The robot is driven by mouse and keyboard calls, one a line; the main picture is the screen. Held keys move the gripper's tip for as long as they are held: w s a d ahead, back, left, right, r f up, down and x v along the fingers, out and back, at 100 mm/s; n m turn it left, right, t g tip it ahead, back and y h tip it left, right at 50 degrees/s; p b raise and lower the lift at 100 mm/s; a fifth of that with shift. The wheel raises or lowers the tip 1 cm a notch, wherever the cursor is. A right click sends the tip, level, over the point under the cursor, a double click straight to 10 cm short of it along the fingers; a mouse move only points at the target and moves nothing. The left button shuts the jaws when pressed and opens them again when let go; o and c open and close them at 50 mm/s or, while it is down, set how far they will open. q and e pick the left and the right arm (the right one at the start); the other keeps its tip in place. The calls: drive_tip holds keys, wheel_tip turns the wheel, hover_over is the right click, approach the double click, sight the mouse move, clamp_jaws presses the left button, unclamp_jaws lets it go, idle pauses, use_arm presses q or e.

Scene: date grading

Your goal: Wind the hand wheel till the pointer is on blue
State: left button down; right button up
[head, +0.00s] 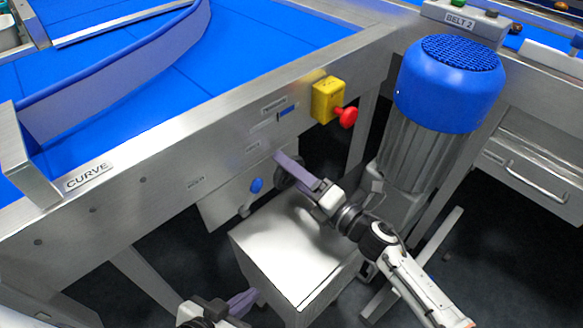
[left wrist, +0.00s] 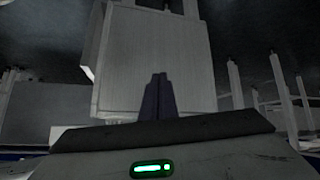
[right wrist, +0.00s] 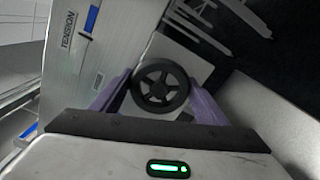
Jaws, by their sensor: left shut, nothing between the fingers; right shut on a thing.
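The black spoked hand wheel (right wrist: 160,87) sits between the two purple fingers of my right gripper (right wrist: 161,92) in the right wrist view. In the head view my right gripper (head: 287,166) is shut on the wheel (head: 283,181), mostly hidden behind its fingers. Above the wheel, a TENSION label (head: 273,104) and a scale with a blue mark (head: 287,110) are on the steel frame. The blue mark also shows in the right wrist view (right wrist: 91,18). My left gripper (head: 243,301) is shut and empty, low beside a pale box.
The pale box (head: 290,247) stands below the wheel. A yellow box with a red button (head: 347,117) is right of the scale. A blue-topped motor (head: 448,85) stands further right. A blue knob (head: 256,185) is left of the wheel. The blue curved belt (head: 240,40) lies above.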

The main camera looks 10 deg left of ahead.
drive_tip(key=m+p, duration=0.1)
drive_tip(key=m, duration=0.3)
drive_tip(key=shift+m, duration=0.3)
drive_tip(key=m+p, duration=0.1)
drive_tip(key=m, duration=0.1)
drive_tip(key=shift+m, duration=0.4)
drive_tip(key=m, duration=0.2)
drive_tip(key=m+p, duration=0.1)
drive_tip(key=m, duration=0.2)
drive_tip(key=shift+a+f+p, duration=0.1)
drive_tip(key=shift+f+p, duration=0.1)
drive_tip(key=shift+p, duration=0.1)
use_arm(q)
drive_tip(key=shift+s+a+r+p, duration=0.15)
drive_tip(key=shift+r+p, duration=0.2)
drive_tip(key=shift+r, duration=1)
use_arm(e)
drive_tip(key=shift+s+m, duration=0.1)
drive_tip(key=shift+m, duration=2.2)
drive_tip(key=o, duration=1)
drive_tip(key=shift+o, duration=0.2)
drive_tip(key=shift+f, duration=0.1)
